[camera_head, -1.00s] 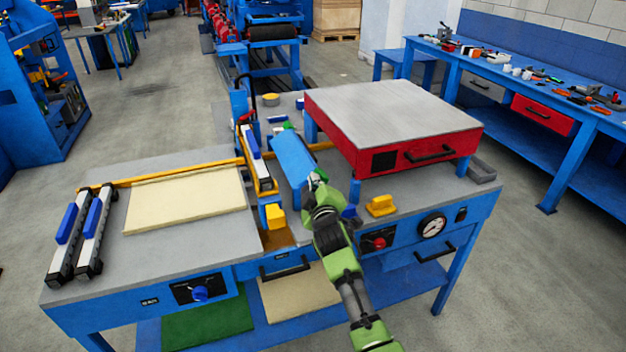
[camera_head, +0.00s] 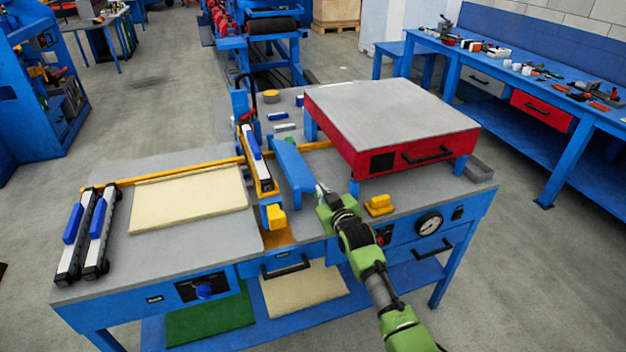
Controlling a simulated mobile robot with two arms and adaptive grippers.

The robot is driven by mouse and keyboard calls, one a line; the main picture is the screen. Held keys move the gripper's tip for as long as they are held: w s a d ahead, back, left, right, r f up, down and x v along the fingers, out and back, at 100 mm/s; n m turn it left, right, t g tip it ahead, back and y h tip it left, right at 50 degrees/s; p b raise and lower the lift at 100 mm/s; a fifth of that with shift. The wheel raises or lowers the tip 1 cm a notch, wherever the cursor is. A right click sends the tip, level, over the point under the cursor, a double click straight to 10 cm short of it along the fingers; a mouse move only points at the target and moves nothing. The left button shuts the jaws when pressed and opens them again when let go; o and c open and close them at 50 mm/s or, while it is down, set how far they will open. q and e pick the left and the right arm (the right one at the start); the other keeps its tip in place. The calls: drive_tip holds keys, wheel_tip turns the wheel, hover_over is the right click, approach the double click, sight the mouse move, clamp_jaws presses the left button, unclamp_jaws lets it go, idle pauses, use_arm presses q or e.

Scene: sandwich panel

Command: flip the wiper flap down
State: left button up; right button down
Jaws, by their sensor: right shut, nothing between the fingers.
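The blue wiper flap (camera_head: 290,169) is a long plate at the middle of the bench, between the yellow-edged rail and the red press. It looks steeply tilted, with its narrow near end towards me. My right gripper (camera_head: 320,189) is shut and empty at the flap's near right end. I cannot tell whether the fingertips touch it. My left gripper is not in view.
The red press with a grey top (camera_head: 394,122) stands close to the right of my right gripper. A cream panel (camera_head: 188,199) lies on the left of the bench (camera_head: 190,256), beside two black-and-white bars with blue grips (camera_head: 97,237). A yellow block (camera_head: 379,204) sits near the front edge.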

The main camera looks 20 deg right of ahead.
drive_tip(key=shift+f+m+y, duration=0.4)
drive_tip(key=shift+f+m, duration=0.25)
drive_tip(key=shift+m, duration=0.15)
drive_tip(key=shift+f, duration=0.2)
drive_tip(key=shift+f, duration=0.2)
wheel_tip(320, 180, up, 5)
drive_tip(key=p, duration=0.3)
drive_tip(key=shift+w+r+p, duration=0.1)
drive_tip(key=shift+w+p, duration=0.05)
drive_tip(key=shift+p, duration=0.15)
drive_tip(key=f+b+v, duration=0.1)
drive_tip(key=b+v, duration=0.1)
drive_tip(key=v, duration=0.8)
